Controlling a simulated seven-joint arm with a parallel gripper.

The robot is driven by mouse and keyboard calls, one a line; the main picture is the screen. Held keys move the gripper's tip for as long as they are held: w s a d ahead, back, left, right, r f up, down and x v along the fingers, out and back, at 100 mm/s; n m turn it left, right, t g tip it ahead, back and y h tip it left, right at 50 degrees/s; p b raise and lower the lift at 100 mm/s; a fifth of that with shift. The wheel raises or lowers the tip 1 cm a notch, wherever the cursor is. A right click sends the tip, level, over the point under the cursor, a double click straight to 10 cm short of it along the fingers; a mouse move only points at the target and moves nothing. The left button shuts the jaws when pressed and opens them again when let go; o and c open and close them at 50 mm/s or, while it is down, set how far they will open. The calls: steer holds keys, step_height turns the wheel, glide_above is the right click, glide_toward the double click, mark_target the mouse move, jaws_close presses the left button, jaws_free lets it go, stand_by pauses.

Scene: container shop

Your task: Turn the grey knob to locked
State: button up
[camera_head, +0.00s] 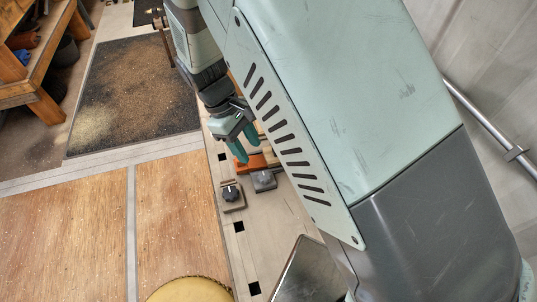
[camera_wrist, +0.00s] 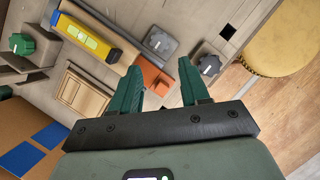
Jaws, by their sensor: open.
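A dark grey knob (camera_head: 231,194) with a pale mark sits on a square beige-grey base, below and left of my gripper in the head view. In the wrist view the knob (camera_wrist: 209,65) is at the upper right, beyond the right fingertip. No locked or unlocked label is readable. My gripper (camera_head: 247,148) is open and empty, above the bench and apart from the knob. In the wrist view its two green fingers (camera_wrist: 160,82) stand apart, with an orange block (camera_wrist: 153,76) showing between them.
A grey box (camera_wrist: 160,41) stands near the knob. A yellow level (camera_wrist: 85,37), a green knob (camera_wrist: 20,43) and a wooden frame (camera_wrist: 84,93) lie to the left. A yellow round top (camera_wrist: 285,42) is at right. My arm hides much of the head view.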

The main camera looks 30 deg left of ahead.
mark_target(264, 175)
steer(key=x, duration=1)
steer(key=c, duration=0.8)
